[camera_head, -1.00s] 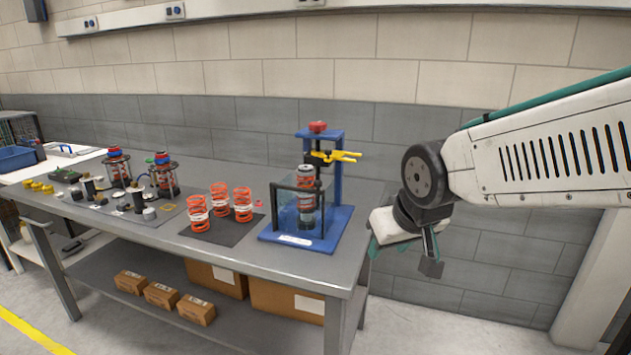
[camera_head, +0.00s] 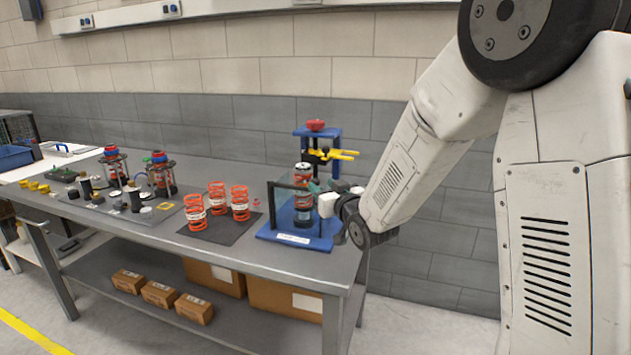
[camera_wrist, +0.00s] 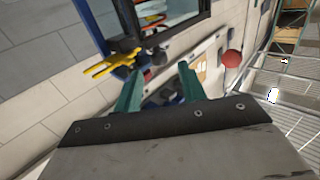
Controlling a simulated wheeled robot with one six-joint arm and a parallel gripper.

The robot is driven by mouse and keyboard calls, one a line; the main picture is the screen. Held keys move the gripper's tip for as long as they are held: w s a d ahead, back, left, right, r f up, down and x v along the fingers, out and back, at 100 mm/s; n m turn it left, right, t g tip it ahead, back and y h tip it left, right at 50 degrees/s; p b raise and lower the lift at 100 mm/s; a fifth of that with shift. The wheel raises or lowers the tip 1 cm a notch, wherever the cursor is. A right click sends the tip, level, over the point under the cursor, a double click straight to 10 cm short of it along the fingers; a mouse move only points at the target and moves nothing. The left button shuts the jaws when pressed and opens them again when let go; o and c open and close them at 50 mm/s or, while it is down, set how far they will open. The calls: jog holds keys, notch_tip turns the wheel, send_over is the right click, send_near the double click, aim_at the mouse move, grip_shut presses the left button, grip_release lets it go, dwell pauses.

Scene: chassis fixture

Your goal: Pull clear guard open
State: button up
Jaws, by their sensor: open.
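The clear guard (camera_head: 281,211), a see-through panel in a dark frame, stands upright at the front of the blue press fixture (camera_head: 288,243). A spring assembly (camera_head: 303,212) stands behind or beside it. In the wrist view the guard's dark frame (camera_wrist: 206,22) crosses the top edge. My gripper (camera_wrist: 160,76) is open, with two teal fingers apart and nothing seen between them. In the head view my wrist is at the right side of the fixture, close to the guard; the fingertips are small there, and I cannot tell whether they touch the frame.
Yellow clamp handles (camera_head: 335,155) stick out to the right above the spring assembly; they also show in the wrist view (camera_wrist: 112,66). Orange springs (camera_head: 217,198) stand on a dark mat to the left. The bench's right end (camera_head: 350,268) lies under my wrist.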

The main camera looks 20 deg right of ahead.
aim_at(317, 182)
jog(key=w, duration=0.3)
jog(key=w+a, duration=0.1)
jog(key=w, duration=0.1)
jog(key=shift+w, duration=0.2)
jog(key=shift+d, duration=0.1)
grip_shut()
jog(key=shift+s, duration=0.1)
